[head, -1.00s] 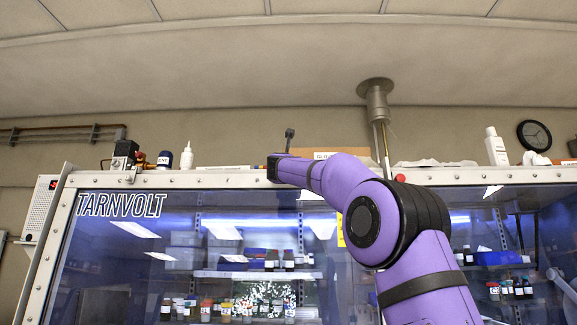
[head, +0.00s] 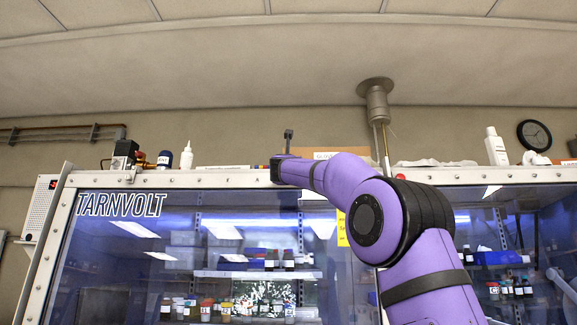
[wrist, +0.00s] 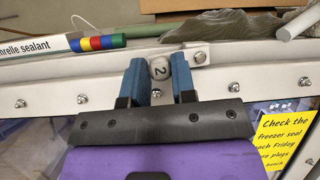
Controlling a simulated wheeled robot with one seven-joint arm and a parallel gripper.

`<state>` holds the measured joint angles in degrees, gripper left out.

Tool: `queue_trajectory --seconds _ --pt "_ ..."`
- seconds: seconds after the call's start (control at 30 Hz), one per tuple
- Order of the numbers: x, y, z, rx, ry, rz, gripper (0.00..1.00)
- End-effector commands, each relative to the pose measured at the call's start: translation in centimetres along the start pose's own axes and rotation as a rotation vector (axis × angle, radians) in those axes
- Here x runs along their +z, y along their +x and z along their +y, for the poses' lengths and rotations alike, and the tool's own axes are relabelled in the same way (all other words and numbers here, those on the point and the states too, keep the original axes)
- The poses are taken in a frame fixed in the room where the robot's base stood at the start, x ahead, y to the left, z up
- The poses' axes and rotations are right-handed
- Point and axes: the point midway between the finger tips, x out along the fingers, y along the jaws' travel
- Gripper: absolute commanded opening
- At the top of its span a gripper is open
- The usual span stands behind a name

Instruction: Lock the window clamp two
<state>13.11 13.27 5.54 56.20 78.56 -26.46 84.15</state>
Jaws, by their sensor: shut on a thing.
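Window clamp two shows in the wrist view as a small pale grey knob (wrist: 160,68) marked "2", at the top edge of the window frame (wrist: 232,82). A light metal piece with a bolt lies just right of it. My gripper (wrist: 160,72) has its two blue fingers on either side of the knob and is shut on it. In the head view my gripper's end (head: 276,168) is at the top rail of the cabinet, and the clamp is hidden there behind my arm.
A sealant tube (wrist: 35,48) and a striped coloured rod (wrist: 97,43) lie left of the clamp. A grey cloth (wrist: 235,24) lies behind it. Bolts line the frame, and a yellow note (wrist: 283,137) is on the glass at right.

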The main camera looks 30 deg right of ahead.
Motion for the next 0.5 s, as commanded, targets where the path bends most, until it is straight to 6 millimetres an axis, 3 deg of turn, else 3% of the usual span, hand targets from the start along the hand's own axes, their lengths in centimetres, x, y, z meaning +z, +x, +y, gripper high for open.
queue_trajectory --seconds 0.5 --pt "-1.7 -0.8 -0.8 0.203 -0.392 -0.038 0.01"
